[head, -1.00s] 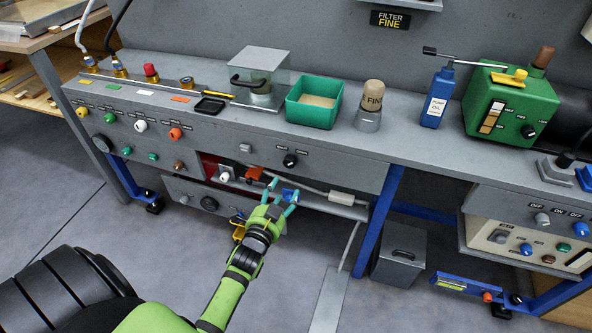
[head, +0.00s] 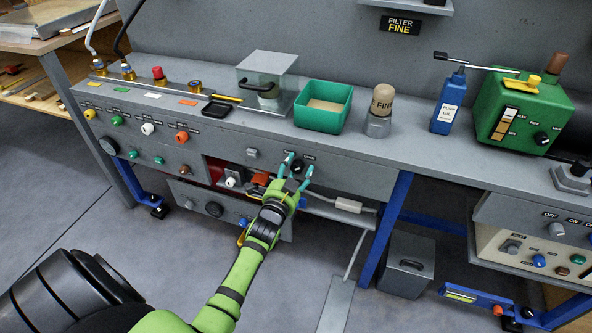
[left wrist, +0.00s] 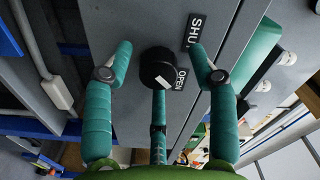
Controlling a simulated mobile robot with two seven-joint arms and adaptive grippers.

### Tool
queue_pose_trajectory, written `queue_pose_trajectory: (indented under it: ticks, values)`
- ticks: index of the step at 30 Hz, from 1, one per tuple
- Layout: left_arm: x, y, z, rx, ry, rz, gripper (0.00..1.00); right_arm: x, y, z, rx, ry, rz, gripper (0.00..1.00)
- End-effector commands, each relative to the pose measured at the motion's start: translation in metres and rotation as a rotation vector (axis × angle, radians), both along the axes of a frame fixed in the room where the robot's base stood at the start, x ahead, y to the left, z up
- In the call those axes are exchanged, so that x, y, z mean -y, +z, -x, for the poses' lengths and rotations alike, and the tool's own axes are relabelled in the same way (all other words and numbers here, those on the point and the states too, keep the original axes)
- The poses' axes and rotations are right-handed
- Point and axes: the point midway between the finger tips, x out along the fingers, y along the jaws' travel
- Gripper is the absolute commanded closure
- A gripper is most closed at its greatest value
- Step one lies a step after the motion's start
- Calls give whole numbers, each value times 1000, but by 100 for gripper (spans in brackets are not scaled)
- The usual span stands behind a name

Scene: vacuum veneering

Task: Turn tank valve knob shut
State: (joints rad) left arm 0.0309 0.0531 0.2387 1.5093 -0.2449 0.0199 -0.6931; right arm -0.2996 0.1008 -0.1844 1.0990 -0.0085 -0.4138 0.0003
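The tank valve knob (left wrist: 160,68) is black and round with a white pointer mark, on the grey bench front between a SHUT label (left wrist: 196,32) and an OPEN label (left wrist: 181,79). Its white mark lies on the side toward OPEN. In the head view the knob (head: 300,167) shows between the fingertips. My left gripper (head: 298,168) is open, its teal fingers spread around the knob. In the left wrist view the fingers (left wrist: 158,75) stand on either side of the knob with gaps, and a third finger lies below it. My right gripper is not in view.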

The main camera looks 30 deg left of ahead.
Motion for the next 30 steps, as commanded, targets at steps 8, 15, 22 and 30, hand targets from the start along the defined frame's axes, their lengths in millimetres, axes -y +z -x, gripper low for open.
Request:
queue_pose_trajectory:
  ticks: [8,15,22,30]
  values:
    - [0,1,0,1,0,0,98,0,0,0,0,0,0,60]
    - [1,2,0,9,-1,25,98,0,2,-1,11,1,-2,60]
    - [1,3,-1,17,-2,49,98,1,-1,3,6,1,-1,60]
    - [1,5,-1,42,-4,143,98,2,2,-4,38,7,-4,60]
